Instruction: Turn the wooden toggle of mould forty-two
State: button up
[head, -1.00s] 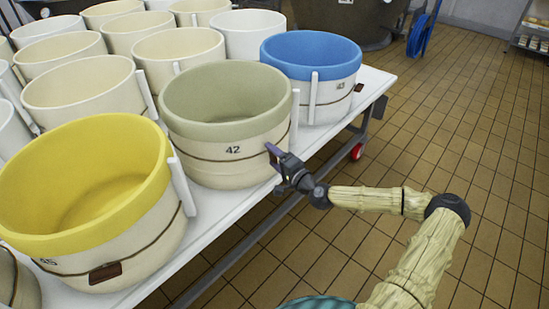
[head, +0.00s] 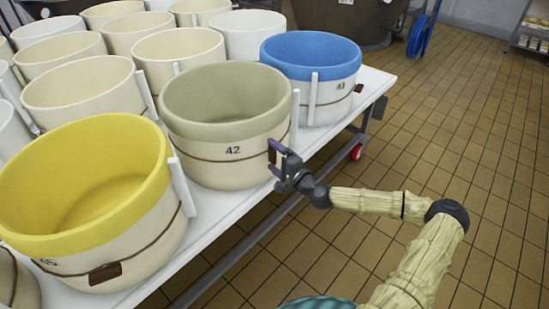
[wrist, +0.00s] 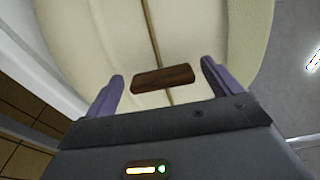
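Mould forty-two (head: 205,170) is a cream tub with a sage-green rim and a dark cord round it, its number 42 facing out. Its wooden toggle (wrist: 162,78) is a small dark brown block on the cord, lying nearly level and slightly tilted in the wrist view. My gripper (head: 275,160) is at the mould's right side. In the wrist view my gripper (wrist: 162,85) is open, with one purple finger beyond each end of the toggle and a visible gap on both sides. In the head view my fingers largely hide the toggle.
A yellow-rimmed mould (head: 150,240) with its own brown toggle stands at left. A blue-rimmed mould (head: 325,95) stands behind at right. Several cream moulds fill the white table (head: 222,228). The tiled floor (head: 470,150) at right is clear.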

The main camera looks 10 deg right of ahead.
jog(key=v, duration=1.7)
jog(key=shift+s+p, duration=0.2)
jog(key=shift+p, duration=0.25)
jog(key=shift+f, duration=0.15)
